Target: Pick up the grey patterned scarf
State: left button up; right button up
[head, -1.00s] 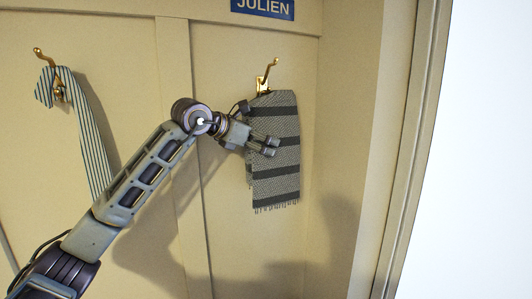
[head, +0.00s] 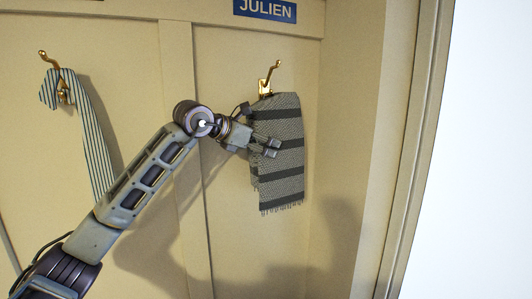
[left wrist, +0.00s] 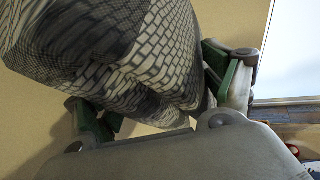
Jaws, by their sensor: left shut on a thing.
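The grey patterned scarf (head: 281,178), with dark stripes and a fringed lower edge, hangs against the cream panel at the brass hook (head: 268,77) under the JULIEN sign. My left gripper (head: 271,148) is shut on the scarf about midway down its length. In the left wrist view the scarf (left wrist: 150,50) bulges between the two green-padded fingers (left wrist: 160,115) and fills much of the picture. Whether the scarf's top is still looped on the hook is hard to tell. My right gripper is not in view.
A striped tie (head: 92,145) hangs on another brass hook at the left. A vertical batten (head: 181,80) divides the panels. The cubby's side wall and frame (head: 415,150) stand to the right of the scarf. The blue JULIEN sign (head: 265,9) is above.

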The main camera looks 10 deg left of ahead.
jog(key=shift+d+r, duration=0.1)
pick_arm(q)
jog(key=s+d+b, duration=0.3)
jog(key=s+d, duration=0.2)
jog(key=s, duration=0.4)
jog(key=s+d+r+b, duration=0.1)
jog(key=s+d+b, duration=0.1)
jog(key=s+d, duration=0.3)
jog(key=s+d+b, duration=0.3)
jog(key=s+d, duration=0.2)
jog(key=s, duration=0.9)
jog(key=shift+d+r+b, duration=0.2)
jog(key=shift+d+b, duration=0.15)
jog(key=shift+d, duration=0.05)
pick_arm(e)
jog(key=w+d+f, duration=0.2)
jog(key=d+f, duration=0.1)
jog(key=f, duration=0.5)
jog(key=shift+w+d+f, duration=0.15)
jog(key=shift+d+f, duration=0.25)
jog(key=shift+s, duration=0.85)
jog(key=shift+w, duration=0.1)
